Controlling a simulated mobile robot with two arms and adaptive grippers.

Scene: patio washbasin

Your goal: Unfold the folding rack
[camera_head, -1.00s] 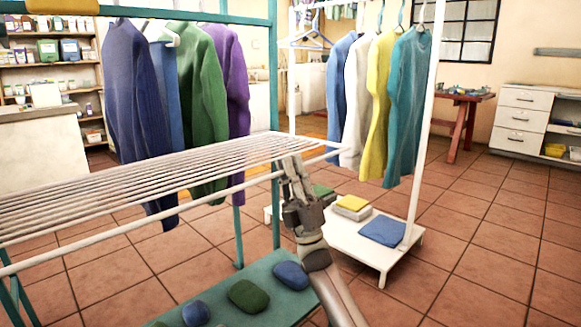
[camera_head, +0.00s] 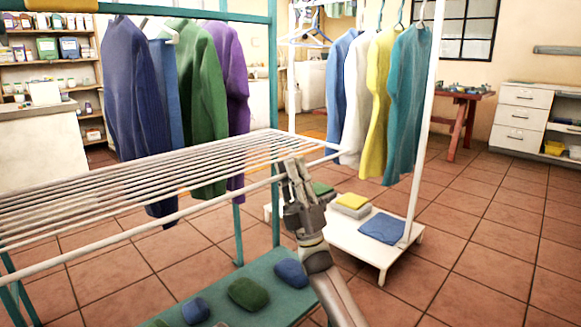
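The folding rack (camera_head: 150,178) is a white panel of thin parallel rods. It extends roughly level from the left edge to the middle of the view, beside a teal frame (camera_head: 274,70). Its near white side bar (camera_head: 120,233) runs from lower left up to the right. My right gripper (camera_head: 297,165) points up just in front of that bar, near the rack's right end. Its fingers look close together. I cannot tell whether they touch the bar or are fully shut. My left gripper is not in view.
Dark garments (camera_head: 205,110) hang from the teal frame behind the rack. Folded cloths (camera_head: 249,293) lie on its teal lower shelf (camera_head: 265,266). A white clothes stand (camera_head: 421,140) with hanging sweaters and a low base is at right. Tiled floor (camera_head: 480,235) is clear further right.

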